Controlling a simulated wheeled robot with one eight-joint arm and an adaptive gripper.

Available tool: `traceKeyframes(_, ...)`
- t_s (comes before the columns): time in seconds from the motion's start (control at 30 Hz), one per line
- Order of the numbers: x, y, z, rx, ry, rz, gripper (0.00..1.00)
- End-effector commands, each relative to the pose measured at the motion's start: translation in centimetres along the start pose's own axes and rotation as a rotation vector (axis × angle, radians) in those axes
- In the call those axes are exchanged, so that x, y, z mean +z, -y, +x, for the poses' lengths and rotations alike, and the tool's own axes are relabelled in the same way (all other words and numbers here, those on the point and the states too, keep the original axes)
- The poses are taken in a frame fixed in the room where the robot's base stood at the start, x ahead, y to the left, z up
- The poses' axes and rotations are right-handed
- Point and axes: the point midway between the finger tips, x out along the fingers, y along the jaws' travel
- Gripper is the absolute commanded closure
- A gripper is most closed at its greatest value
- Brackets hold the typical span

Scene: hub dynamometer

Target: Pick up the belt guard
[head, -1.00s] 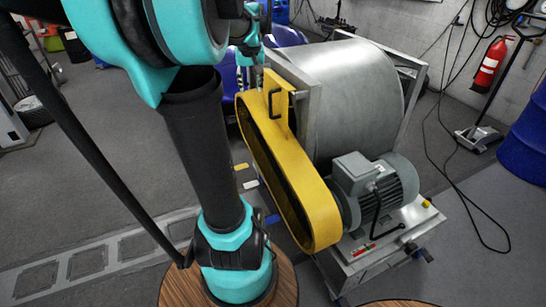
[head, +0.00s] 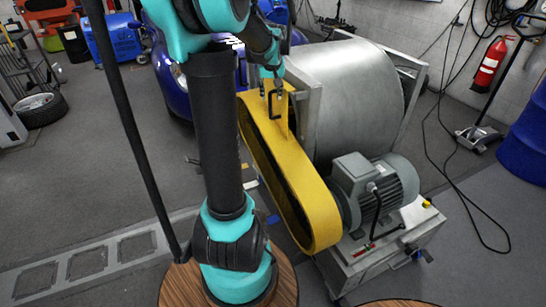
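The belt guard (head: 287,172) is a long yellow rounded cover with a black handle (head: 272,105) at its upper end. My gripper (head: 273,92) is at the guard's upper end, right by the handle. Its two fingers look spread, one on each side of the handle. Whether they touch the handle is too small to tell.
The drum and motor stand on a metal frame just right of the guard. A blue car (head: 170,75) is behind on the left. A red fire extinguisher (head: 489,64) and a blue barrel (head: 527,135) are at the right. The grey floor (head: 120,185) to the left is mostly clear.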

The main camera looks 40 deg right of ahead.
Motion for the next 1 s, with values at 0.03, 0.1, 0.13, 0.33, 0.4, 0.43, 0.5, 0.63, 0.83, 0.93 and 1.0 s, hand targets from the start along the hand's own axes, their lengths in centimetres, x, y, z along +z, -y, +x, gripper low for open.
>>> traceKeyframes(0.03,0.0,0.0,0.4,0.0,0.0,0.0,0.62)
traceKeyframes(0.1,0.0,0.0,0.7,0.0,0.0,0.0,0.62)
traceKeyframes(0.13,0.0,0.0,0.8,0.0,0.0,0.0,0.62)
traceKeyframes(0.33,0.4,0.2,3.2,0.0,0.0,-0.001,0.62)
traceKeyframes(0.4,0.6,0.3,4.2,0.0,0.0,0.0,0.62)
traceKeyframes(0.43,0.5,0.3,4.6,0.0,0.0,0.0,0.62)
traceKeyframes(0.5,0.5,0.3,5.3,0.0,0.0,0.0,0.62)
traceKeyframes(0.63,0.5,0.3,5.9,0.0,0.0,0.0,0.62)
traceKeyframes(0.83,0.6,0.3,5.9,0.0,0.0,0.0,0.62)
traceKeyframes(0.93,0.6,0.3,5.9,0.0,0.0,0.0,0.74)
traceKeyframes(1.0,0.6,0.3,5.9,0.0,0.0,0.0,0.83)
